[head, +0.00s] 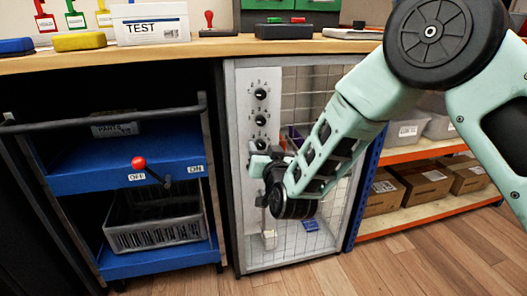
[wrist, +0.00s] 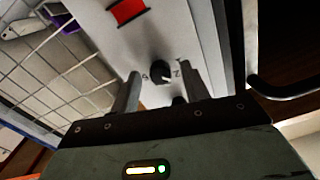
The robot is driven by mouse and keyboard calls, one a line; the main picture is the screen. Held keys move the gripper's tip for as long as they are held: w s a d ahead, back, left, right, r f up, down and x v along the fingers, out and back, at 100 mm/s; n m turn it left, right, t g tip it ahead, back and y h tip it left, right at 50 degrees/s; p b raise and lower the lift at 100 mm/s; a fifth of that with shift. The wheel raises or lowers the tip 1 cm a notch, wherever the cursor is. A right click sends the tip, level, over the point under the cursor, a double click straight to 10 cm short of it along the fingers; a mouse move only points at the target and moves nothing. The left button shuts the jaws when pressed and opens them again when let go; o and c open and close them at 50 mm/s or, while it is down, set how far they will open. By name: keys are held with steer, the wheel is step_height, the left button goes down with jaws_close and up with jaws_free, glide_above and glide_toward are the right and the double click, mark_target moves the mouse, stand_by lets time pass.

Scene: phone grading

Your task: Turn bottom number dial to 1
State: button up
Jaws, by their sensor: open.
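A light grey panel (head: 259,75) carries a column of black number dials, with the top dial (head: 261,94) and one below it (head: 261,120) clear in the head view. A lower dial (head: 260,145) shows just above my gripper (head: 262,160), which hides the panel below it. In the wrist view, which looks upside down, what appears to be the bottom number dial (wrist: 160,71) lies between the fingertips of my gripper (wrist: 159,75). The fingers are open, one on each side, with visible gaps. A light pointer mark is on the dial; its setting is hard to read. Another dark knob (wrist: 180,101) is partly hidden.
A wire mesh (head: 325,110) lies right of the panel. A red rectangle (wrist: 128,11) is on the panel beyond the dial. A blue rack (head: 90,180) with a red-knobbed lever (head: 139,163) stands left. A wooden worktop (head: 200,48) runs above.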

steer(key=c, duration=1)
steer(key=shift+n, duration=0.3)
steer(key=n+p, duration=0.1)
steer(key=n, duration=0.1)
steer(key=shift+r+n, duration=0.1)
steer(key=shift+n, duration=0.2)
steer(key=shift+n+p, duration=1.2)
steer(key=shift+n, duration=1.1)
steer(key=o, duration=1)
